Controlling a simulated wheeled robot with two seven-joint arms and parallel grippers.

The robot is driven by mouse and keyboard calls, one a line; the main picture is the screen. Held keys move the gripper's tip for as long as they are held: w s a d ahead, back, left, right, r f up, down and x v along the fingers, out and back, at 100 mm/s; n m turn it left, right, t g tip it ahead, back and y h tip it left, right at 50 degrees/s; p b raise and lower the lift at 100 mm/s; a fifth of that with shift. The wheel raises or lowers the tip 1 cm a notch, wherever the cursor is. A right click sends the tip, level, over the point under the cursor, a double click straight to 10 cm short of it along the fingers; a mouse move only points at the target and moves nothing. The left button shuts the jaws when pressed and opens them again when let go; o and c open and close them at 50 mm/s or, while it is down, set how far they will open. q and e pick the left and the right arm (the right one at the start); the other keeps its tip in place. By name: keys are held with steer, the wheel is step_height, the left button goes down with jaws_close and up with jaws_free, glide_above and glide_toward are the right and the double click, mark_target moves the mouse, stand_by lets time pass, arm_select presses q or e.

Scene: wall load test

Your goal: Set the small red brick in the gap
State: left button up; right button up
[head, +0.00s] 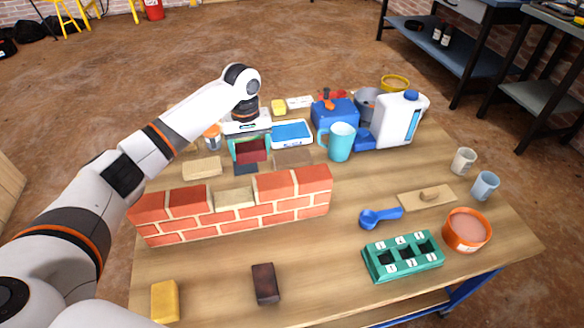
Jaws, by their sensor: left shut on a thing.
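A small red brick (251,153) is held between the teal fingers of my left gripper (250,146), which points down. The gripper is shut on it, behind the wall as I see it. The low red brick wall (230,222) stands across the left part of the table. Its top course has a gap (234,197) near the middle, with a pale tan surface showing at its bottom, between red bricks on both sides. The held brick is apart from the wall in the picture. My right gripper is not in view.
A tan brick (202,168) and a brown-grey block (293,158) lie behind the wall. A teal mug (341,142), a blue-topped scale (291,133) and a white jug (399,120) stand farther back. A dark brick (265,283) and a yellow block (165,301) lie in front; bare wood surrounds them.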

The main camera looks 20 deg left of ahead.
mark_target(252, 162)
arm_select(q)
step_height(252, 162, down, 5)
steer(key=shift+f+b, duration=0.1)
steer(key=shift+b, duration=0.35)
step_height(252, 162, down, 3)
steer(key=shift+f+b, duration=0.2)
steer(key=shift+b, duration=0.3)
steer(key=shift+f, duration=0.2)
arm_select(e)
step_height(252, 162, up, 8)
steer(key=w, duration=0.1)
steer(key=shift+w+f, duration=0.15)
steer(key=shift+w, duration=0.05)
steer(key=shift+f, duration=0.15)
arm_select(q)
steer(key=o, duration=1.2)
steer(key=shift+f, duration=0.1)
steer(key=shift+c, duration=0.2)
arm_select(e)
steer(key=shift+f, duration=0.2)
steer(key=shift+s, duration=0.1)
